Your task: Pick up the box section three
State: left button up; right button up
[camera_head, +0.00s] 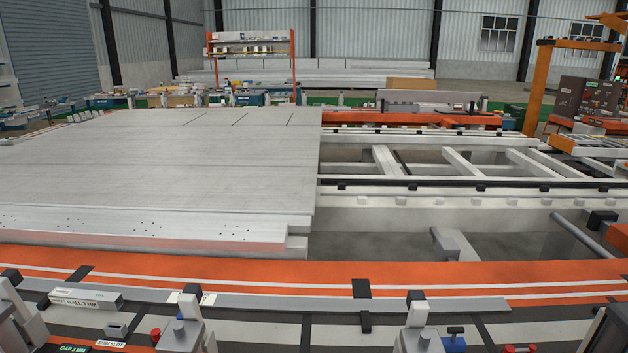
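A short pale grey bar of box section (86,296) lies at the lower left, on the near side of the orange rail. A label on its near face seems to read "WALL 3 MM". It lies flat, roughly along the rail, between two grey clamp-like fixtures. No other piece is clearly marked as box section three. Neither of my grippers shows in the head view, and nothing is seen touching the bar.
Grey upright clamps (416,327) stand along the near edge. An orange rail (420,275) runs across, with a large pale panel (150,170) behind it. Open frame beams (470,165) lie at the right. A small "SHIM SLOT" label (110,344) and a red knob (155,335) sit near the bar.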

aim_at(69, 297)
jog(key=u, duration=1.5)
jog(key=i+j+z, duration=0.1)
jog(key=j, duration=0.25)
jog(key=i+j+z, duration=0.15)
jog(key=i+j, duration=0.15)
jog(key=i+j+z, duration=0.1)
jog(key=j, duration=0.3)
jog(key=i+j+z, duration=0.15)
jog(key=j, duration=0.25)
jog(key=i+j+z, duration=0.1)
jog(key=i+j, duration=0.15)
jog(key=j, duration=0.15)
jog(key=i+j+z, duration=0.1)
jog(key=j, duration=0.35)
jog(key=i+j+z, duration=0.15)
jog(key=j, duration=0.25)
jog(key=i+j+z, duration=0.1)
jog(key=i+j, duration=0.2)
jog(key=j, duration=0.15)
jog(key=i+j+z, duration=0.15)
jog(key=i+j, duration=0.15)
jog(key=j, duration=0.15)
